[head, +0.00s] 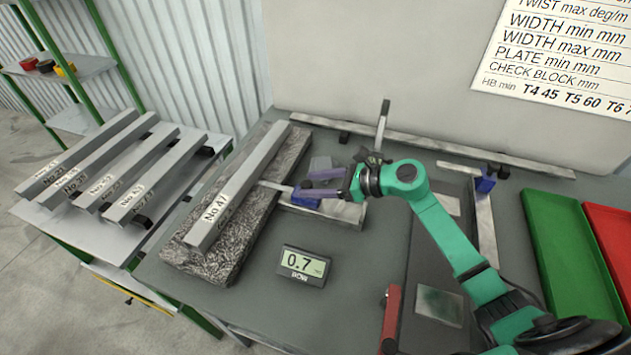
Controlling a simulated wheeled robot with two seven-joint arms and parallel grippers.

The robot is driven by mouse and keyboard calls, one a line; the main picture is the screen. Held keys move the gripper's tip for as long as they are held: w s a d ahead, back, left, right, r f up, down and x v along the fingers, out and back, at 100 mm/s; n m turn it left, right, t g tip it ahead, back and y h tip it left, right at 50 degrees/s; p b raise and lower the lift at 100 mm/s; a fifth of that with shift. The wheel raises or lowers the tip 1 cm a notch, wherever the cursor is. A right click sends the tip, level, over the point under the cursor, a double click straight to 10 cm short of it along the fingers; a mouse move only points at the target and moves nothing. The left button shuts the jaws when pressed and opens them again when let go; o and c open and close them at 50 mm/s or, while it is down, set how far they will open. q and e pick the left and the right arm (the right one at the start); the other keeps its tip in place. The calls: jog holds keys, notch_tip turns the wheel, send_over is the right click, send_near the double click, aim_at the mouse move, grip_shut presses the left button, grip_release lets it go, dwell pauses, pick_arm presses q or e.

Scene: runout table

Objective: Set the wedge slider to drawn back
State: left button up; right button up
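A small blue block (306,200), which looks like the wedge slider, sits on a thin steel strip just right of the long bar marked No 41 (235,190). The bar lies on a dark, rough-surfaced block (190,256). My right gripper (314,184) reaches in from the right with its purple fingers pointing left. The fingers look spread apart, just above and behind the blue block. I cannot tell whether they touch it. Part of the block is hidden by the lower finger. My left gripper is not in view.
A display reading 0.7 (303,266) stands in front. A second blue piece (485,182) sits on a steel square at right. A red handle (391,318) stands near the front. Green (543,235) and red trays lie far right. Several bars rest on the left rack.

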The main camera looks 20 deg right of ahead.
grip_shut()
dwell(1.2)
